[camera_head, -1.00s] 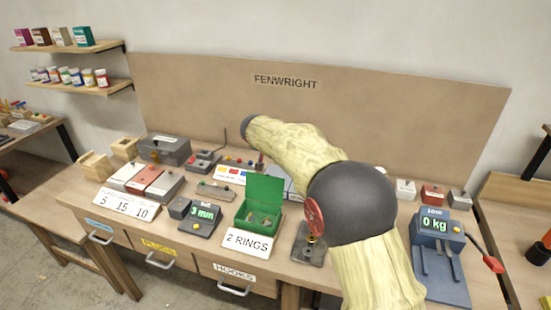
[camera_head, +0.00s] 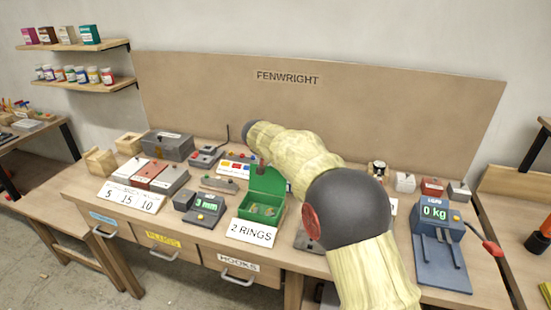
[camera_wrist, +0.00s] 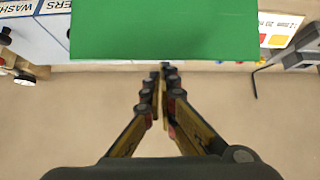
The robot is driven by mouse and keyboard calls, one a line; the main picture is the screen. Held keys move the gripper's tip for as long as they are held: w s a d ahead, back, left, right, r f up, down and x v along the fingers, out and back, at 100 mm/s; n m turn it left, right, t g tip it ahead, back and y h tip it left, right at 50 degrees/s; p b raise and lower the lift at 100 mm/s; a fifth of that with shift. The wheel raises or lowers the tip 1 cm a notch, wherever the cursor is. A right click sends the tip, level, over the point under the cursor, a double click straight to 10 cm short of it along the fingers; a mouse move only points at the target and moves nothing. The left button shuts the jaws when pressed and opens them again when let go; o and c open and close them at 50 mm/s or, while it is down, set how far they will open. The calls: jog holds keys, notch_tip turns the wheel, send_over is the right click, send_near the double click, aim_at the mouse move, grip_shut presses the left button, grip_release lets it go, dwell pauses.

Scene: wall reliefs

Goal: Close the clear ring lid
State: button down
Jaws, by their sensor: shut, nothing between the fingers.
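The ring box (camera_head: 272,222) is a small green box standing behind the "2 RINGS" card (camera_head: 252,233). Small ring-like pieces lie inside it. Its lid (camera_head: 267,181) is green, looks opaque rather than clear, and stands open, raised at the back of the box. In the wrist view the lid (camera_wrist: 165,30) fills the top middle as a flat green panel. My gripper (camera_wrist: 166,68) is shut and empty, its fingertips close to the lower edge of that panel. I cannot tell whether they touch it. In the head view I cannot make out the fingers clearly.
A grey gauge reading in mm (camera_head: 205,210) stands left of the box. A blue scale reading 0 kg (camera_head: 440,245) is at the right. A panel with coloured buttons (camera_head: 238,164) lies behind the box. My arm covers the bench right of the box.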

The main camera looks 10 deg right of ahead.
jog(key=shift+w, duration=0.1)
jog(key=shift+w+d+f, duration=0.2)
jog(key=shift+w+d, duration=0.1)
jog(key=shift+w, duration=0.3)
